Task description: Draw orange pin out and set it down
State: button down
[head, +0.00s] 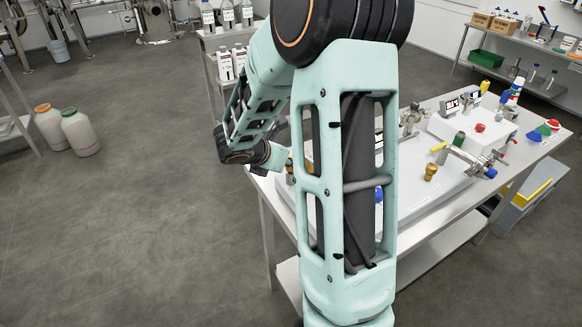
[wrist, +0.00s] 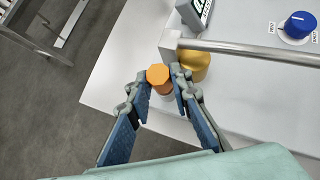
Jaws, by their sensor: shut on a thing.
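The orange pin (wrist: 158,74) has a faceted orange head, with a paler shank partly showing below it in the wrist view. My gripper (wrist: 160,85) is shut on the pin, one finger on each side just under the head. Whether the pin's lower end is in a hole or clear of it cannot be told. In the head view my own arm hides most of the gripper and the pin.
A brass knob (wrist: 196,66) stands close to the right finger, with a metal bar (wrist: 260,52) passing over it. A blue dial (wrist: 298,25) is farther right. The table (wrist: 112,90) has bare white surface left of the pin. Bottles (head: 225,62) stand on a rack behind.

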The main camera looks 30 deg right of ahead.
jog(key=shift+r+p, duration=1.05)
jog(key=shift+r, duration=0.35)
notch_tip(320, 180, up, 6)
jog(key=p, duration=0.3)
jog(key=shift+p, duration=0.3)
dwell(0.5)
jog(key=w+a+r+n+t+y, duration=0.1)
jog(key=a+r+n+t+y, duration=0.3)
jog(key=a, duration=0.7)
jog(key=w+a+r+n+t+y, duration=0.15)
jog(key=a+n, duration=0.35)
jog(key=a, duration=0.6)
jog(key=d, duration=0.6)
jog(key=shift+s+r+g, duration=0.35)
jog(key=shift+g, duration=0.1)
